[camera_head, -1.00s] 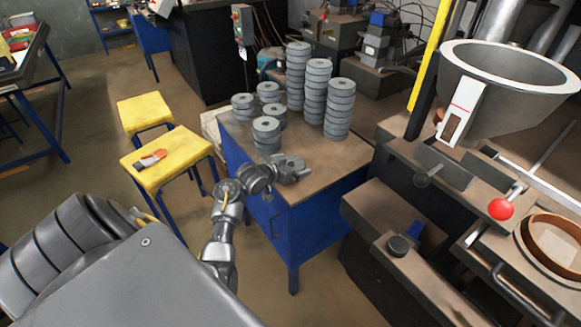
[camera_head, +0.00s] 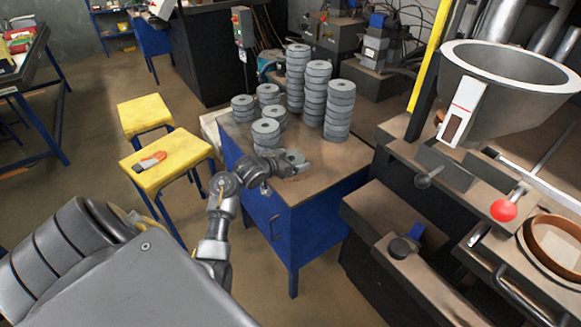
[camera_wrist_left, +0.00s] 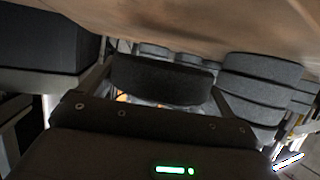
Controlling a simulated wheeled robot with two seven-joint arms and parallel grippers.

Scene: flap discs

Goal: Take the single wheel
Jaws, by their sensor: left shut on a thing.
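A single grey wheel (camera_wrist_left: 160,80) sits between the two fingers of my left gripper in the left wrist view. My left gripper (camera_head: 296,162) is shut on this wheel, low over the front part of the blue cabinet's brown top (camera_head: 318,182). In the head view the wheel (camera_head: 288,156) shows only partly at the fingers. I cannot tell whether it still touches the top. My right gripper is not in view.
Several stacks of grey wheels stand behind the gripper; the nearest short stack (camera_head: 266,132) is close to its left. Tall stacks (camera_head: 339,110) stand further right. A machine with a metal funnel (camera_head: 510,95) is at right. Yellow stools (camera_head: 168,160) stand at left.

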